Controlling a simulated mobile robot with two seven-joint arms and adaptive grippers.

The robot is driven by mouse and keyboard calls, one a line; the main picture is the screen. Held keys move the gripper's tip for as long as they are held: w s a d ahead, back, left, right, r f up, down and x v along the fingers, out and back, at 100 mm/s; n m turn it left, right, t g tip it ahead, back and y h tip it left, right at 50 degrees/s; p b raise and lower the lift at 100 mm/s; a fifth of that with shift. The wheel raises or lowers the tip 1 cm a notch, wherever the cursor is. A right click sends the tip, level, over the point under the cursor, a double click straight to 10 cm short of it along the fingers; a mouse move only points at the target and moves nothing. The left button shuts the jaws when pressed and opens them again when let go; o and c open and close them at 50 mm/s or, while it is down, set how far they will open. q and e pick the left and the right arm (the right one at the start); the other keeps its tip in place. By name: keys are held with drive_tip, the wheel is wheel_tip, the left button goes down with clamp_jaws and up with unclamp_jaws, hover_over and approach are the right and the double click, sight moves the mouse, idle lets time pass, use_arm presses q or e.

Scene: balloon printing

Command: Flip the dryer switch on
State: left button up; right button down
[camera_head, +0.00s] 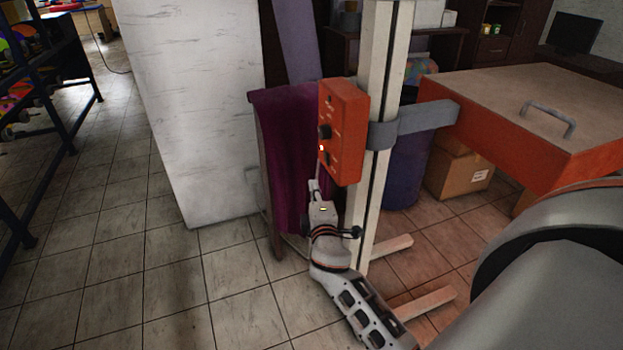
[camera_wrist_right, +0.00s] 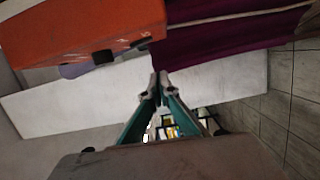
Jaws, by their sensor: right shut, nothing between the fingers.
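The dryer's orange control box (camera_head: 345,130) is fixed to a pale upright post (camera_head: 383,60). Its face has black knobs and a small bright white spot; which part is the switch is hard to tell. My right gripper (camera_head: 316,183) is just below the box's lower left edge, fingers pointing up. In the right wrist view the fingertips (camera_wrist_right: 159,82) are together and empty. The orange box (camera_wrist_right: 75,30) is at upper left there, with a black knob (camera_wrist_right: 103,57) on its edge. Contact cannot be told. My left gripper is not in view.
A purple cloth (camera_head: 285,150) hangs behind the box, beside a white block (camera_head: 195,110). A grey bracket (camera_head: 420,120) joins the post to an orange-sided dryer lid (camera_head: 500,85) at right. A cardboard box (camera_head: 460,175) lies beneath. Tiled floor is open at left.

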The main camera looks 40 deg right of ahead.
drive_tip(key=shift+v, duration=1.6)
drive_tip(key=shift+w+a+f, duration=0.1)
drive_tip(key=s+a+f+m+g+y, duration=0.1)
drive_tip(key=s+a+f+m+y, duration=0.15)
drive_tip(key=s+a+f, duration=0.4)
drive_tip(key=s+a+f+m+g+y, duration=0.1)
drive_tip(key=s+a+f+y, duration=0.3)
drive_tip(key=f, duration=0.6)
drive_tip(key=s+a+f+m+g+y, duration=0.1)
drive_tip(key=s+a+f+m+y, duration=0.1)
drive_tip(key=s, duration=0.4)
drive_tip(key=s+a+f+m+g+y, duration=0.2)
drive_tip(key=s+a+f, duration=0.3)
drive_tip(key=s+a, duration=0.2)
drive_tip(key=shift+s, duration=0.25)
